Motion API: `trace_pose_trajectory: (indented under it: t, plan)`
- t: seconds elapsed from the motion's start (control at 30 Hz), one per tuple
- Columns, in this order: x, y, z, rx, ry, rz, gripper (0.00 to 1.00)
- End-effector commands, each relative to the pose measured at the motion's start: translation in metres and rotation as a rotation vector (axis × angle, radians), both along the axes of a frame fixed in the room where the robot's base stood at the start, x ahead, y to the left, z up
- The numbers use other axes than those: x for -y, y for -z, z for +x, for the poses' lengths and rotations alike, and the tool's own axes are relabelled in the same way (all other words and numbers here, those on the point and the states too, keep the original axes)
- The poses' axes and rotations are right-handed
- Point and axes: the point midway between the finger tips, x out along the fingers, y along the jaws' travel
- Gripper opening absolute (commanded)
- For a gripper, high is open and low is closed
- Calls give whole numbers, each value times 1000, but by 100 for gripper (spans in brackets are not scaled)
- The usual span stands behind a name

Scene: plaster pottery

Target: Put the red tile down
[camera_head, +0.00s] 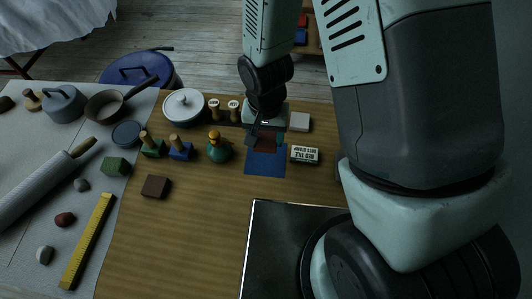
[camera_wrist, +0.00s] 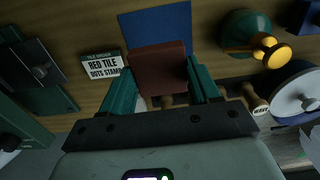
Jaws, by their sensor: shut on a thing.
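The red tile (camera_wrist: 158,66) is a flat brownish-red block between the two teal fingers of my gripper (camera_wrist: 160,78) in the wrist view. In the head view the tile (camera_head: 264,145) shows partly below my gripper (camera_head: 267,137), over the far part of a blue mat (camera_head: 266,165). The mat (camera_wrist: 155,22) also shows beyond the tile in the wrist view. I cannot tell whether the tile touches the mat. A small sign (camera_head: 304,154) reading "RED TILE DOTS STAMP" stands right of the mat.
A teal pot with a yellow top (camera_head: 218,149) stands close left of the mat. Wooden-handled stamps (camera_head: 233,108) and a white lidded pot (camera_head: 184,107) are behind it. A pale block (camera_head: 299,122) lies at the back right. A dark tray (camera_head: 285,235) lies in front.

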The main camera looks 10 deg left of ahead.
Motion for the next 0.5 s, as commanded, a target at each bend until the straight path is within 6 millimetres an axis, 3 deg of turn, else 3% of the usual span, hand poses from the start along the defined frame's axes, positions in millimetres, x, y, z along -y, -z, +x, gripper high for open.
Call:
trace_pose_trajectory:
  t: [0.1, 0.5]
  plan:
    - [1, 24, -1, -4, 1, -3, 27]
    - [1, 74, 0, -1, 6, -2, 27]
